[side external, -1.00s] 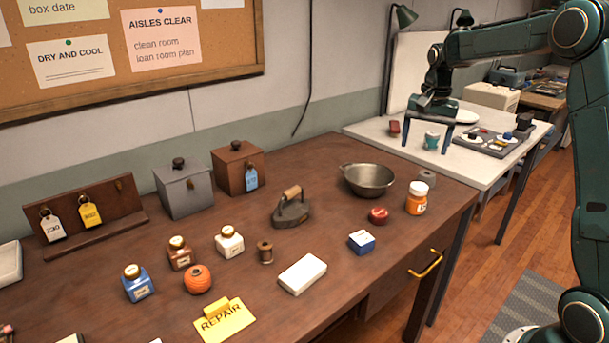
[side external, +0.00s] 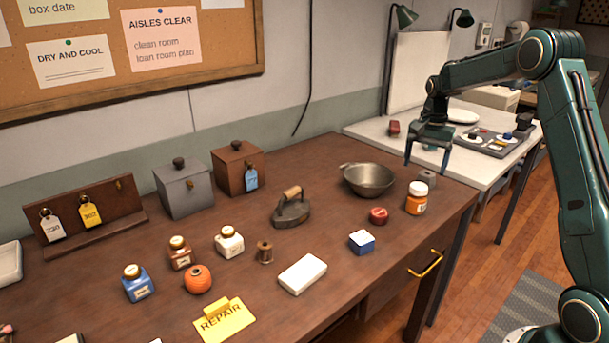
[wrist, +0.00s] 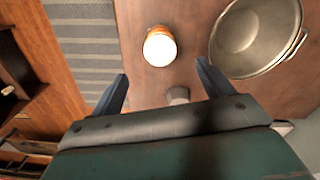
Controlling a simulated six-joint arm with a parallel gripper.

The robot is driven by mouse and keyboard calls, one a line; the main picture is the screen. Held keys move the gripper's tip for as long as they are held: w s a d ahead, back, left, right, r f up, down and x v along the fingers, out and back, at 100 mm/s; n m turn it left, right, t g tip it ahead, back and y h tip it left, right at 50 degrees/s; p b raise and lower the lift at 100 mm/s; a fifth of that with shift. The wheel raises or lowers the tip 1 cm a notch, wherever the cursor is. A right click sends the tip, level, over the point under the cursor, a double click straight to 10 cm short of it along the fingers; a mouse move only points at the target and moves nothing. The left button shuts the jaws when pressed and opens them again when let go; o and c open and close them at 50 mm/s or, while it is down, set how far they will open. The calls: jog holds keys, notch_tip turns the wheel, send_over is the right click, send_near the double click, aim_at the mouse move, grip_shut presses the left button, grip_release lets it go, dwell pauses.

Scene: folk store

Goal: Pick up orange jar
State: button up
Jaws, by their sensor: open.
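The orange jar (side external: 416,199) with a white lid stands upright near the right end of the brown table in the side view. In the wrist view the jar (wrist: 160,47) is seen from above, ahead of my fingers and roughly between their lines. My gripper (side external: 427,165) is open and empty, with its fingers pointing down, above and behind the jar near the table's right end. Its two fingers also show in the wrist view (wrist: 162,84). The jar is apart from both fingers.
A metal pan (side external: 368,180) stands left of the jar, and a small grey object (side external: 427,177) sits just behind it. A red round item (side external: 378,215) and a blue-and-white block (side external: 361,241) lie nearby. A white table (side external: 365,131) adjoins behind.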

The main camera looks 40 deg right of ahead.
aim_at(420, 185)
jog(key=shift+f, duration=2.4)
jog(key=shift+f, duration=0.1)
jog(key=shift+a+f, duration=0.2)
jog(key=shift+f, duration=2.3)
jog(key=c, duration=1.1)
jog(key=shift+c, duration=0.2)
jog(key=shift+r, duration=0.1)
notch_tip(420, 185, up, 20)
jog(key=shift+f, duration=0.1)
